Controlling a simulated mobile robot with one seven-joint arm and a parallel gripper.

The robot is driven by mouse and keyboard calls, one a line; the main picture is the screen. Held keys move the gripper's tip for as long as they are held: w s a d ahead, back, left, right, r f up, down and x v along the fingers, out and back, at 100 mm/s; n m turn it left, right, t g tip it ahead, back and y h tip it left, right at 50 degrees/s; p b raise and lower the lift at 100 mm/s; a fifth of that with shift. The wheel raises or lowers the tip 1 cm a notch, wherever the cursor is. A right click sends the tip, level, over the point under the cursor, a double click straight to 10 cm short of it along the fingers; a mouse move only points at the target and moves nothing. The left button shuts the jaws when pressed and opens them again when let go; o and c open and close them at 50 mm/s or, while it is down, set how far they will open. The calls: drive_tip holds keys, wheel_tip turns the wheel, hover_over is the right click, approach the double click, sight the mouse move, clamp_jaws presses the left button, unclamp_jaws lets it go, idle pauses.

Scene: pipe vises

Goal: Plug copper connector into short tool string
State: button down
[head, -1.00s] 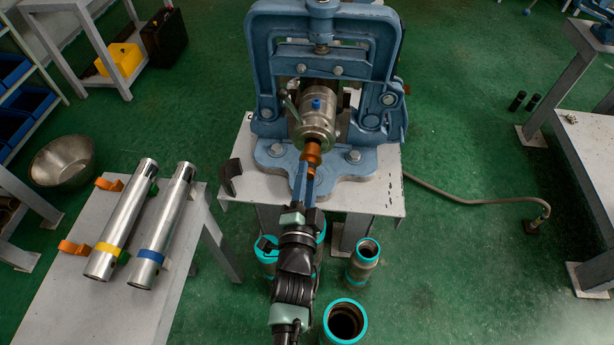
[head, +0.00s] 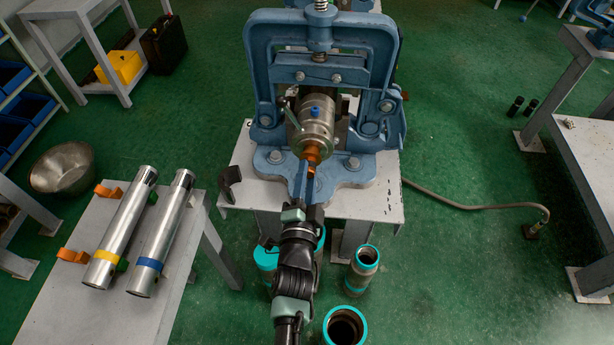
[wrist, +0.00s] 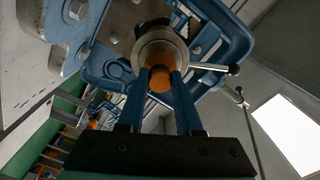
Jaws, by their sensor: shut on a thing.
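The short tool string (head: 312,118) is a silver cylinder with a blue knob and a side lever, clamped in the blue pipe vise (head: 256,60). The copper connector (head: 313,154) is at the near end of the tool string, in line with it. My gripper (head: 309,170) is shut on the connector, with its two blue fingers on either side. In the wrist view the orange connector (wrist: 160,80) sits between the fingers, in front of the round silver end (wrist: 178,44) of the tool string. How deep it sits inside is hidden.
The vise stands on a grey table (head: 375,205). At left, a bench (head: 75,320) bears two silver tubes with yellow and blue bands in orange and green holders. Teal-ended pipes (head: 362,270) stand on the floor below my arm. A hose (head: 460,205) runs right.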

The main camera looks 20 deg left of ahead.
drive_tip(key=shift+w, duration=0.15)
idle(0.4)
drive_tip(key=shift+x, duration=0.8)
drive_tip(key=c, duration=0.5)
unclamp_jaws()
drive_tip(key=shift+a, duration=0.1)
drive_tip(key=shift+s+f, duration=0.1)
drive_tip(key=shift+s, duration=0.1)
drive_tip(key=b+v, duration=0.3)
drive_tip(key=v, duration=0.9)
drive_tip(key=shift+s, duration=0.25)
